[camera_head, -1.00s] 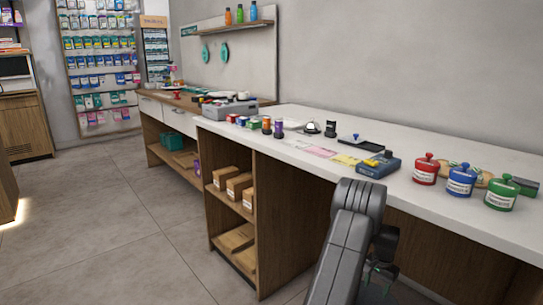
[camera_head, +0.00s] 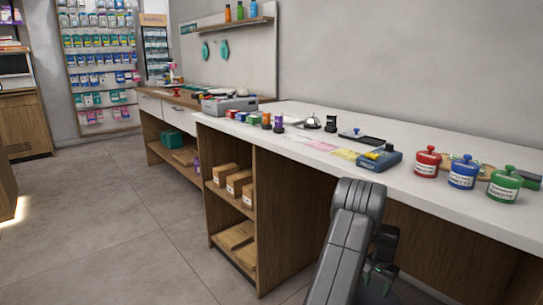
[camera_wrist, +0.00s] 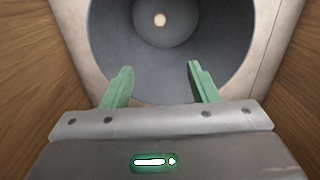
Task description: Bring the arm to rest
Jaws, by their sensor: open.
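My arm's grey link rises at the bottom of the head view, in front of the white counter (camera_head: 290,148). Its dark wrist part hangs to the right of the link, below the countertop's edge. In the wrist view my gripper (camera_wrist: 160,70) shows two green fingers standing well apart. Nothing is between them. Beyond the fingers is a round grey hollow shape with a bright spot, framed by a pale border; I cannot tell what it is. The fingertips cannot be made out clearly in the head view.
A blue box (camera_head: 380,160) lies near the front edge, above my arm. Open shelves hold brown boxes (camera_head: 240,182). The tiled floor (camera_head: 110,220) at the left is clear.

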